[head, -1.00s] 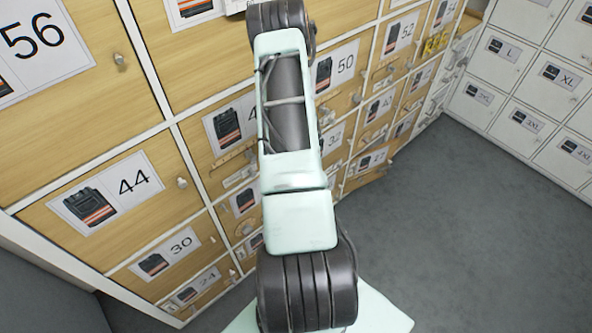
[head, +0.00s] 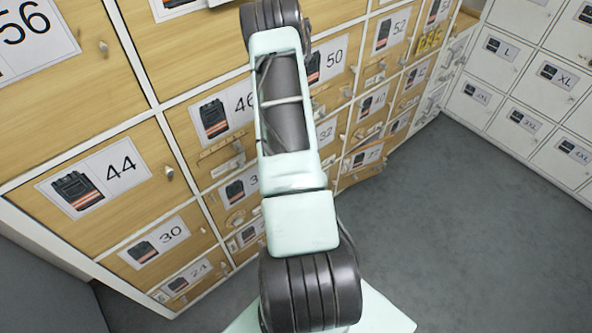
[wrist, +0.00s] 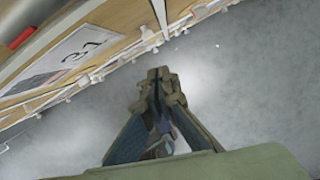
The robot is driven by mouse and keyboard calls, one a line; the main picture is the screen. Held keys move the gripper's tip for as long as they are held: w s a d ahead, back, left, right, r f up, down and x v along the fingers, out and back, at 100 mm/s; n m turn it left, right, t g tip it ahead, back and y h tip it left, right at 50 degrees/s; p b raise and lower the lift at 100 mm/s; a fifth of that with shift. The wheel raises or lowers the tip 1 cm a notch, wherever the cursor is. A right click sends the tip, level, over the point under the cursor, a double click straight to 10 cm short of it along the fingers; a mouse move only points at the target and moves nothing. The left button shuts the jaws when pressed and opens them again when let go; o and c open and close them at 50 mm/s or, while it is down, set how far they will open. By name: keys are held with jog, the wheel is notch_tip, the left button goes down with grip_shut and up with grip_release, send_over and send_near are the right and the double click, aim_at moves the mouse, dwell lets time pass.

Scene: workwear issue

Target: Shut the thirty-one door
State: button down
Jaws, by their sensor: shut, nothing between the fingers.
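The thirty-one door (wrist: 105,38) fills the upper left of the wrist view, with its printed 31 card and a vest picture. A pale knob or latch (wrist: 147,32) shows near its right end. In the head view, a card starting with 3 (head: 238,188), between doors 30 and 32, is partly hidden by my arm. I cannot tell how far the thirty-one door stands open. My gripper (wrist: 160,78) is shut and empty, over grey floor, below and right of the door in the wrist view. The head view does not show my gripper.
Wooden numbered doors surround it, among them 44 (head: 150,178), 30 (head: 185,240) and 46 (head: 190,112). White lockers (head: 500,65) stand at the right. The grey floor (head: 450,230) between is clear. A red item (wrist: 22,37) shows at the wrist view's upper left.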

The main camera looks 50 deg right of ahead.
jog(key=d+p+v, duration=0.1)
jog(key=v, duration=0.9)
jog(key=shift+a, duration=0.15)
jog(key=shift+s, duration=0.1)
